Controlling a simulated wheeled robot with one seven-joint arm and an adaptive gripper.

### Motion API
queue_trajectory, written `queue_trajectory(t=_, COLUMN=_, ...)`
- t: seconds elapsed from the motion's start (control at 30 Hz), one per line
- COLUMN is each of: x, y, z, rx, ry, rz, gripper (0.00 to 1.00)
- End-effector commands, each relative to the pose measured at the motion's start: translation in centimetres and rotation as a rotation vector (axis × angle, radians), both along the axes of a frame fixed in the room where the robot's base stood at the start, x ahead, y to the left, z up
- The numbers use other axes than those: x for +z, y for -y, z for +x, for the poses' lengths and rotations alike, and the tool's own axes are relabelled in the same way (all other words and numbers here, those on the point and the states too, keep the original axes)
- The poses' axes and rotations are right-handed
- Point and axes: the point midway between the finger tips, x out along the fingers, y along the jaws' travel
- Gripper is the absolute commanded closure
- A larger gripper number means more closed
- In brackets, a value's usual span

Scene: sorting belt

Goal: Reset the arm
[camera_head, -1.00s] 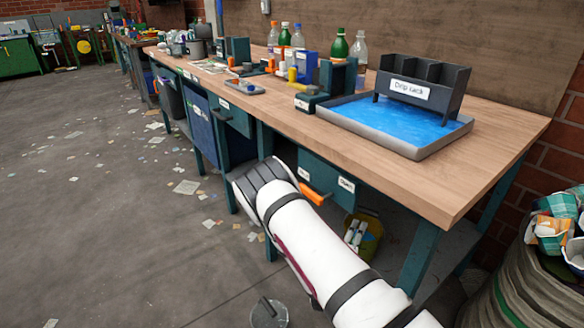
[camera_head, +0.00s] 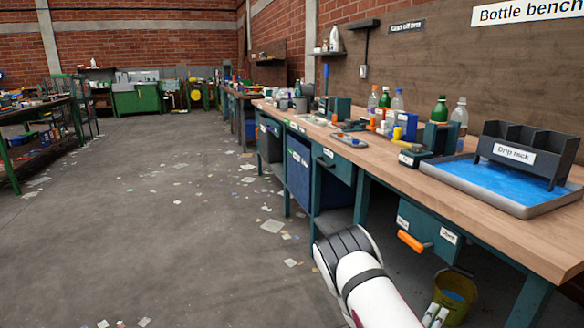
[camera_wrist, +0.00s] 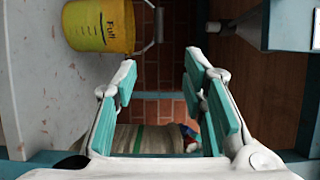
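In the wrist view my gripper (camera_wrist: 160,70) shows two teal-padded fingers standing well apart with nothing between the pads. Beyond them are a brick wall (camera_wrist: 180,28) and a beige sack-like shape (camera_wrist: 150,140) with a green stripe. A yellow bucket (camera_wrist: 98,25) marked "Full" is at the upper left, apart from the fingers.
The wooden bench (camera_head: 470,210) runs along the right, with a blue-floored tray (camera_head: 480,190), a drip rack (camera_head: 520,160) and several bottles. A drawer with an orange handle (camera_head: 410,241) is under it. Open floor (camera_head: 150,240), littered with scraps, lies left.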

Motion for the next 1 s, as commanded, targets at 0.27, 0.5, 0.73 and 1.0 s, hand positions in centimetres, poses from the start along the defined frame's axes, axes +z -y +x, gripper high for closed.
queue_trajectory(t=0.27, x=2.6, y=0.6, z=0.0, rx=-0.062, ry=0.080, rz=0.033, gripper=0.61)
queue_trajectory(t=0.5, x=6.4, y=1.4, z=-0.4, rx=-0.153, ry=0.205, rz=0.083, gripper=0.61)
queue_trajectory(t=0.73, x=11.9, y=2.7, z=-2.0, rx=-0.296, ry=0.397, rz=0.162, gripper=0.61)
queue_trajectory(t=1.0, x=21.1, y=4.2, z=-7.5, rx=-0.584, ry=0.797, rz=0.331, gripper=0.61)
